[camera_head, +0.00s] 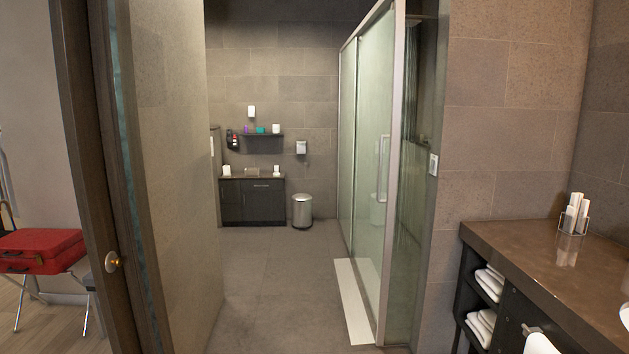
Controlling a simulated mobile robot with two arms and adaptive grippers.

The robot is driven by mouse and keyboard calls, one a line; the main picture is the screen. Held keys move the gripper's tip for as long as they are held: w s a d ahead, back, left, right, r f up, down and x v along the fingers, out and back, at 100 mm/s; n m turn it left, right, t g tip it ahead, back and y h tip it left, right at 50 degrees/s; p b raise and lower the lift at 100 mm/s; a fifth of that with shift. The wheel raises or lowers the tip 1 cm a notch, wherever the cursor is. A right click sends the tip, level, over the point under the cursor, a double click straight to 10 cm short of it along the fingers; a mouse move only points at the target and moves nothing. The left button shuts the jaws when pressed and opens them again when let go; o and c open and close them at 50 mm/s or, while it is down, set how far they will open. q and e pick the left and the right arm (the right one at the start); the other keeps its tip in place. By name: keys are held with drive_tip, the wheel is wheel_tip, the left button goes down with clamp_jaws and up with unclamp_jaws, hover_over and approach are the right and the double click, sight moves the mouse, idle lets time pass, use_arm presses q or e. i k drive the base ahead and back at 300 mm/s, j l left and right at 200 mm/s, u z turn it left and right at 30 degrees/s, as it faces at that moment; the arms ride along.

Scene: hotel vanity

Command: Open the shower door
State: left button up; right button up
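The shower door (372,150) is a tall glass panel in a light metal frame, right of the middle of the view. A vertical metal handle (383,165) sits on the glass towards its near side. The door looks shut, with no clear gap along its frame. A white sill (353,305) runs along the floor at its foot. Neither of my grippers is in view.
A brown doorway with a brass knob (112,261) stands at the left. A vanity counter (535,262) with towels below juts in at the right. The tiled floor (270,290) between is clear. A metal bin (302,211) and a dark cabinet (252,203) stand at the back.

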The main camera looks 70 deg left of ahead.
sight(375, 45)
drive_tip(key=u, duration=1.95)
drive_tip(key=i+j, duration=0.2)
drive_tip(key=i, duration=0.25)
drive_tip(key=i+j+u, duration=0.1)
drive_tip(key=i+j, duration=0.15)
drive_tip(key=i, duration=0.2)
drive_tip(key=i+j, duration=0.15)
drive_tip(key=i, duration=0.3)
drive_tip(key=i+j+u, duration=0.15)
drive_tip(key=i, duration=0.3)
